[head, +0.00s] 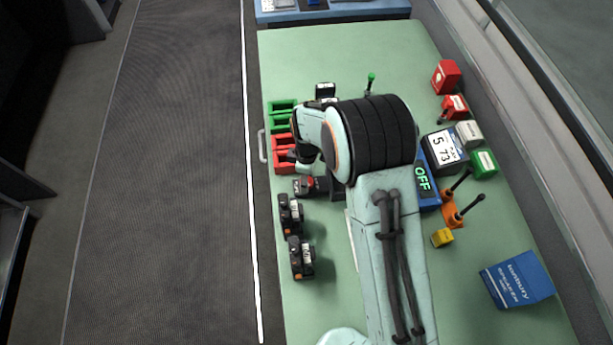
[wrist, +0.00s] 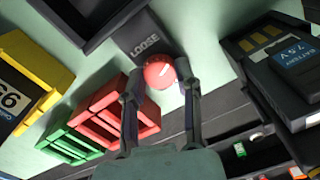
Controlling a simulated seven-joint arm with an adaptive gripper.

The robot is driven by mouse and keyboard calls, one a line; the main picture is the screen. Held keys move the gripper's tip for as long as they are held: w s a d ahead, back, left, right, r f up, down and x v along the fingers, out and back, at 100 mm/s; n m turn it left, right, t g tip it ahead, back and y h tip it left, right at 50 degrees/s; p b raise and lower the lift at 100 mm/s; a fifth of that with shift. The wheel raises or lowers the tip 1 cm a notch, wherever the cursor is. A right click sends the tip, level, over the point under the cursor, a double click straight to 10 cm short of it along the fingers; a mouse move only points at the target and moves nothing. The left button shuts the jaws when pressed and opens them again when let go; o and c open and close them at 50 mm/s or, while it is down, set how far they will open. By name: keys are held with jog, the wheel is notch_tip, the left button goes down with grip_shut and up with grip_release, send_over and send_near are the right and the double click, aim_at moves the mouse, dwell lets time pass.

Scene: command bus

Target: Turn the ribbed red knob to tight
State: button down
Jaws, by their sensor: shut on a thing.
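The red knob (wrist: 160,73) shows in the wrist view as a round red cap with a small pale mark on its face. It sits beside a dark panel (wrist: 125,32) that reads LOOSE. My gripper (wrist: 161,77) has one finger on each side of the knob and is shut on it. The knob's ribbed sides are mostly hidden by the fingers, and no TIGHT label is readable. In the head view my arm covers most of this spot, so I cannot make out the knob or the fingertips clearly there.
Red bins (head: 283,155) and green bins (head: 280,113) stand at the bench's left edge, close to my gripper. Black devices (head: 302,258) stand nearer. A blue OFF display (head: 426,184), orange levers (head: 452,209) and a blue box (head: 517,280) are to the right.

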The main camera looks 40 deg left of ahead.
jog(key=m, duration=0.5)
jog(key=shift+m, duration=0.3)
jog(key=m, duration=0.5)
jog(key=shift+m, duration=0.3)
jog(key=m, duration=1)
jog(key=shift+m, duration=0.3)
jog(key=c, duration=0.8)
grip_release()
